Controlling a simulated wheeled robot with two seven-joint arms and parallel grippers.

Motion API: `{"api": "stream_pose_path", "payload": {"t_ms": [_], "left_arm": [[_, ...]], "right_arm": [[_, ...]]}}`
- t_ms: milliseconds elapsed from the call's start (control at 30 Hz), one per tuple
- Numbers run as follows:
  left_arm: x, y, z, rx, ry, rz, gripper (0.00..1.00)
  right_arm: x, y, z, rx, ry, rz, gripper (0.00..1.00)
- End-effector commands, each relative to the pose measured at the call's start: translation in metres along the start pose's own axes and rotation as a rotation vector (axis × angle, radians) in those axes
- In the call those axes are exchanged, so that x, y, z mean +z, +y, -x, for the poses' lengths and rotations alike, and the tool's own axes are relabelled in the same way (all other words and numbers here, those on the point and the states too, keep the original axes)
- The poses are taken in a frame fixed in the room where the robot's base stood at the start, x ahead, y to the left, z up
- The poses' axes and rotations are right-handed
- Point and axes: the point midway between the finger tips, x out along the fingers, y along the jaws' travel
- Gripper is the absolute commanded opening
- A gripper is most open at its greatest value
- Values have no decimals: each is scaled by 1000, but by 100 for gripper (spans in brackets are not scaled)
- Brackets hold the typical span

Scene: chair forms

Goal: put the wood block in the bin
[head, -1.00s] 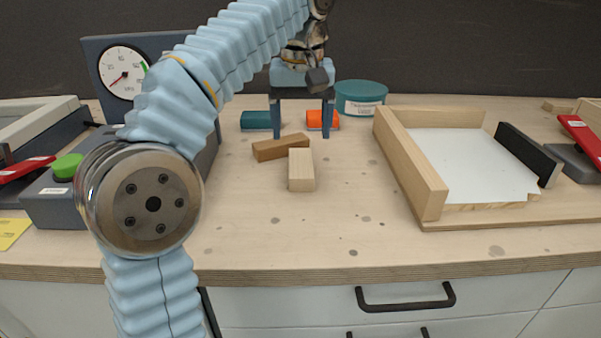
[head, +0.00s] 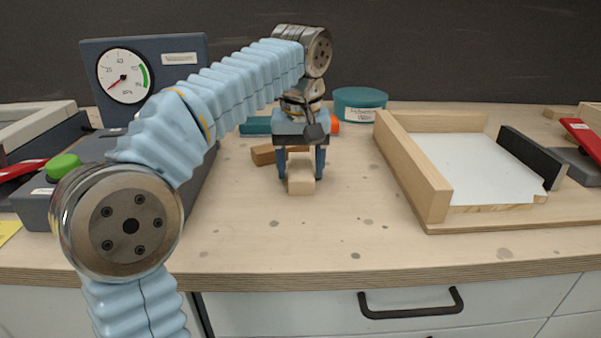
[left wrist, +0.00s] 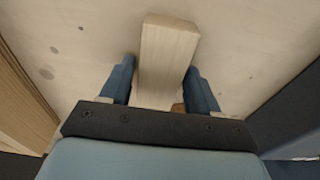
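The pale wood block (head: 301,187) lies on the bench in the head view. It also shows in the left wrist view (left wrist: 167,50), upright in the picture between the fingers. My left gripper (head: 301,177) points down over the block's far part, one finger on each side. In the left wrist view my left gripper (left wrist: 160,82) looks open, with narrow gaps beside the block. A wood-walled tray (head: 420,172) with a white floor, the likeliest bin, stands at the right. My right gripper is not in view.
A browner block (head: 263,155) lies just behind, partly hidden by my gripper. Teal (head: 256,125) and orange (head: 335,127) pieces and a teal tub (head: 360,104) stand farther back. A gauge box (head: 140,70) is at left. Bench between block and tray is clear.

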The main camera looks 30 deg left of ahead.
Motion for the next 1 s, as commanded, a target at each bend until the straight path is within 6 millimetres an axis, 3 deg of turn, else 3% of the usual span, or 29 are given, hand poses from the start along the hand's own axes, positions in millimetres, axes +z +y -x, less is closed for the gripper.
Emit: {"api": "stream_pose_path", "payload": {"t_ms": [33,300,667,800,1000], "left_arm": [[0,0,0,0,0,0,53],[0,0,0,0,0,0,15],[-2,0,13,0,0,0,15],[-3,-1,39,3,2,0,15],[29,-12,88,5,3,-2,15]], "right_arm": [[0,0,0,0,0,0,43],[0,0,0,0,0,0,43],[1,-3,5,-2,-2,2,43],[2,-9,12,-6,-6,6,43],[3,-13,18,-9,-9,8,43]]}}
